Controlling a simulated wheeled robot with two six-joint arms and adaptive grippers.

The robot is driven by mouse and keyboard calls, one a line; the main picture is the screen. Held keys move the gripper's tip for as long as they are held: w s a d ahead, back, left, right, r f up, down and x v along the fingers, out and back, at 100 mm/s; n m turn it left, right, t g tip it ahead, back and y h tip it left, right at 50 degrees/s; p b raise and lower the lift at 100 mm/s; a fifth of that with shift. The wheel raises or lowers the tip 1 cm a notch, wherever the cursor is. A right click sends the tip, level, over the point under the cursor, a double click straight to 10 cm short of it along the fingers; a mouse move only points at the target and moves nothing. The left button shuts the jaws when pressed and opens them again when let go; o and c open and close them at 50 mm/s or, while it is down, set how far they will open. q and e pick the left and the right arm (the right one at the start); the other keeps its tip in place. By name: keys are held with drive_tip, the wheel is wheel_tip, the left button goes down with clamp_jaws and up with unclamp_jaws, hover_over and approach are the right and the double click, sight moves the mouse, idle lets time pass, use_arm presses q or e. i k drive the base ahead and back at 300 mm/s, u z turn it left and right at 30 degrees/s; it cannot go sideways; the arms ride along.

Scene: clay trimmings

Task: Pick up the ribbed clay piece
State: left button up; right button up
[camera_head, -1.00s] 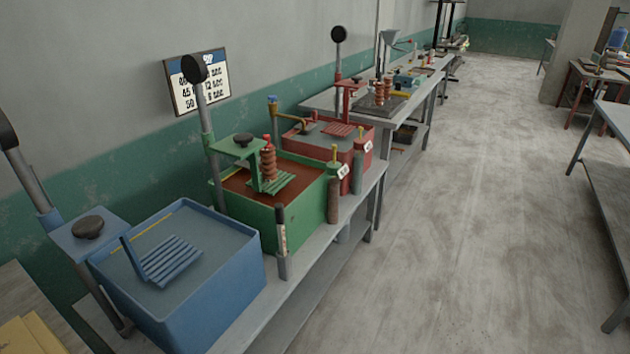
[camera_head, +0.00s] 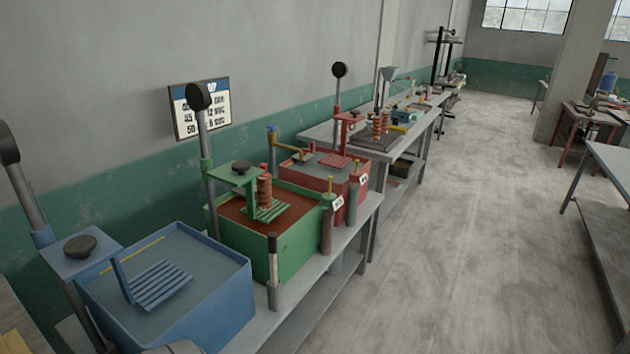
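A reddish-brown ribbed column (camera_head: 265,191), which looks like ribbed clay, stands upright at the green slatted rack (camera_head: 267,211) in the green tub (camera_head: 290,253). Similar orange-brown ribbed pieces (camera_head: 377,127) stand farther back on the far bench; at this distance I cannot tell their exact form. I cannot tell which of these is the task's piece.
A blue tub (camera_head: 215,314) with a slatted rack is nearest, on the grey bench (camera_head: 318,266) along the wall. A red tub (camera_head: 352,197) stands behind the green one. Open floor (camera_head: 465,230) lies to the right, with a grey table (camera_head: 612,166) beyond.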

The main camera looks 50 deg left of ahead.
sight(265, 193)
drive_tip(key=z, duration=0.1)
drive_tip(key=i, duration=1.3)
drive_tip(key=u, duration=0.65)
drive_tip(key=i, duration=0.8)
drive_tip(key=u, duration=0.85)
